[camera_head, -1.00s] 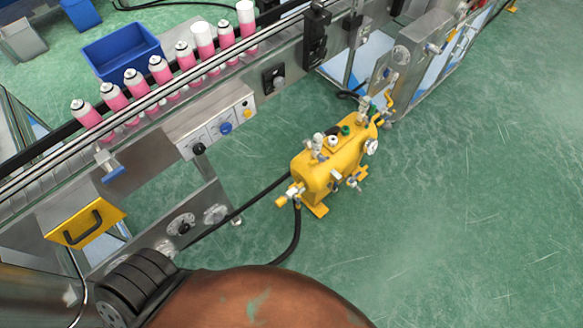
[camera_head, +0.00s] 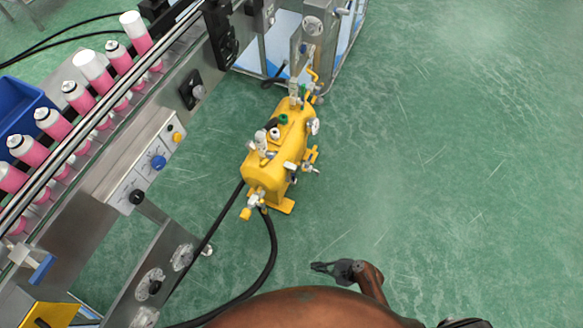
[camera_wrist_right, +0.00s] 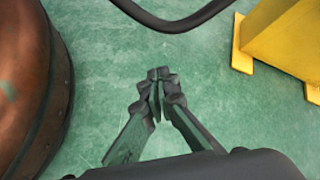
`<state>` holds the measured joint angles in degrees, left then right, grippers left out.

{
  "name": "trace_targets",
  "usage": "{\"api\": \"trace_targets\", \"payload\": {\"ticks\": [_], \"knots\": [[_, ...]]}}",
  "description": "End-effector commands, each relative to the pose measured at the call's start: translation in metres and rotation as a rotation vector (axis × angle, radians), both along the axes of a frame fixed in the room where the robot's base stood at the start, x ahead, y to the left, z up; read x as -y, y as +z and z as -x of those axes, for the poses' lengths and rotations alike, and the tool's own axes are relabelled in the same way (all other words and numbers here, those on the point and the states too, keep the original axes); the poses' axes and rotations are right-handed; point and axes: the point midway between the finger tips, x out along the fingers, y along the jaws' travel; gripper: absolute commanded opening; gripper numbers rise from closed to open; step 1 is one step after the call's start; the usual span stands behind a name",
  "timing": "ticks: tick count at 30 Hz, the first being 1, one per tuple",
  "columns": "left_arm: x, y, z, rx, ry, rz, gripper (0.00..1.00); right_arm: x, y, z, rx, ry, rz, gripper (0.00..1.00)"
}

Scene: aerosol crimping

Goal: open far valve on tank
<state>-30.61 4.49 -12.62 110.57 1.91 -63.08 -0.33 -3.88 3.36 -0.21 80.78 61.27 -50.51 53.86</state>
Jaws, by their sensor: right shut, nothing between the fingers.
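The yellow tank (camera_head: 277,155) stands on the green floor beside the conveyor frame. Its near end carries a valve with a yellow handle (camera_head: 246,213), and a hose runs from there. At its far end a yellow-handled valve (camera_head: 313,76) stands close to the metal stand. More fittings sit on its top and right side. My right gripper (camera_head: 320,267) is shut and empty, low and in front of the tank, apart from it. In the right wrist view the shut fingers (camera_wrist_right: 158,78) point over bare floor, with the tank's yellow foot (camera_wrist_right: 243,45) at upper right. My left gripper is not in view.
A conveyor with pink cans (camera_head: 105,80) and a control panel (camera_head: 150,165) runs along the left. A black hose (camera_head: 270,255) loops over the floor between the tank and me. The floor (camera_head: 450,160) to the right is clear.

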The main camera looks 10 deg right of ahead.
Motion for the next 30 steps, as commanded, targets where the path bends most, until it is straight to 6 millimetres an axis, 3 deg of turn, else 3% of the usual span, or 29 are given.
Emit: {"api": "trace_targets", "payload": {"ticks": [1,3,6,10,13,17,23,30], "knots": [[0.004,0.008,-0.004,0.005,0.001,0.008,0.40,-0.019,0.014,-0.040,-0.032,-0.114,-0.153,0.00],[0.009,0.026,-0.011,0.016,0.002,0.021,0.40,-0.042,0.049,-0.091,-0.094,-0.262,-0.391,0.00],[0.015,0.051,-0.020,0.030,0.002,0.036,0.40,-0.064,0.105,-0.154,-0.191,-0.406,-0.722,0.00],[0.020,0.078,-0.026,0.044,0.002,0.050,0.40,-0.074,0.172,-0.210,-0.314,-0.490,-1.071,0.00],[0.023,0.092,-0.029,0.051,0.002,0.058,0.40,-0.075,0.209,-0.234,-0.384,-0.506,-1.248,0.00],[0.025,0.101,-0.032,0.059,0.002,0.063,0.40,-0.074,0.233,-0.249,-0.434,-0.507,-1.362,0.00],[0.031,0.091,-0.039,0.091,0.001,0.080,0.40,-0.089,0.241,-0.265,-0.444,-0.505,-1.382,0.00],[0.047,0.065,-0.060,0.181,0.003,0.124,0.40,-0.123,0.248,-0.298,-0.442,-0.506,-1.379,0.00]]}}
